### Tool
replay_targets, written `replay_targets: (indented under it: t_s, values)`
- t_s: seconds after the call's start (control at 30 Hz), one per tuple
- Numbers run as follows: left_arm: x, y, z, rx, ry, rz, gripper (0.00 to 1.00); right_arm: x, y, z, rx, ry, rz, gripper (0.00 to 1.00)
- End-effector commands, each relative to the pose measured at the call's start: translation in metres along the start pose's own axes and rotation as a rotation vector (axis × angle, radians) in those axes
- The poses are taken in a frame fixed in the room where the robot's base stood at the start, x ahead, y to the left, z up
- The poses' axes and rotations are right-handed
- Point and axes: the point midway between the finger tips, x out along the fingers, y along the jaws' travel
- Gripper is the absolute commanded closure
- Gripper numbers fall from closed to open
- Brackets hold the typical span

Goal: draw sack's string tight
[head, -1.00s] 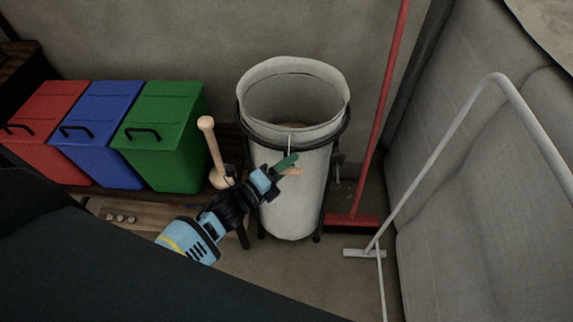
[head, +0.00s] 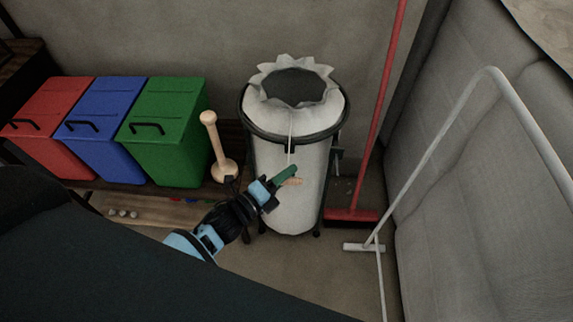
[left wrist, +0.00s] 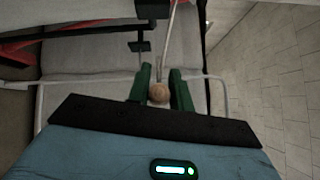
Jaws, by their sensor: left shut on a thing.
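The white sack (head: 312,200) hangs in a dark metal stand (head: 260,131). Its mouth (head: 325,85) is gathered into a ruffle around a still-open hole. The string (head: 290,140) runs down the sack's front to a small wooden toggle (head: 296,182). My left gripper (head: 287,176) is shut on the toggle in front of the sack. In the left wrist view, the toggle's round end (left wrist: 159,95) sits between the green fingers, and the string (left wrist: 172,32) leads up from there. My right gripper is not in view.
A wooden plunger-like tool (head: 213,145) and red, blue and green bins (head: 168,140) stand on a low bench at left. A red broom (head: 375,130) leans by the wall at right. A white metal frame (head: 440,140) stands before a grey couch (head: 500,190).

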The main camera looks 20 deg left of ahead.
Motion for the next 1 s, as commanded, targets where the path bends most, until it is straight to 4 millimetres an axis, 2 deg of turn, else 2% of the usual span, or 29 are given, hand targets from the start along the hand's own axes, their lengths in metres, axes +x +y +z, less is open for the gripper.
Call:
replay_targets:
  t_s: [0.03, 0.2, 0.4, 0.83, 0.87, 1.0]
  values:
    - [-0.01, 0.0, -0.01, -0.003, 0.002, 0.007, 1.0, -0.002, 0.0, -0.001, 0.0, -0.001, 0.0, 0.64]
    - [-0.035, -0.008, -0.034, 0.0, 0.002, 0.005, 1.0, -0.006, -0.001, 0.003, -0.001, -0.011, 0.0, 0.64]
    - [-0.058, -0.014, -0.055, 0.0, 0.002, 0.006, 1.0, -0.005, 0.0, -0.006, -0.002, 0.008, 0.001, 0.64]
    - [-0.064, -0.015, -0.06, 0.006, 0.001, 0.007, 1.0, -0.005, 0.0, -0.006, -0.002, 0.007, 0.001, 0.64]
    - [-0.064, -0.015, -0.06, 0.006, 0.001, 0.007, 0.76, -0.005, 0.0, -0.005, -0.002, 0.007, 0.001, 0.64]
    - [-0.064, -0.015, -0.06, 0.005, 0.001, 0.006, 0.58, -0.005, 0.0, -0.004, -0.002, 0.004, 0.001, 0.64]
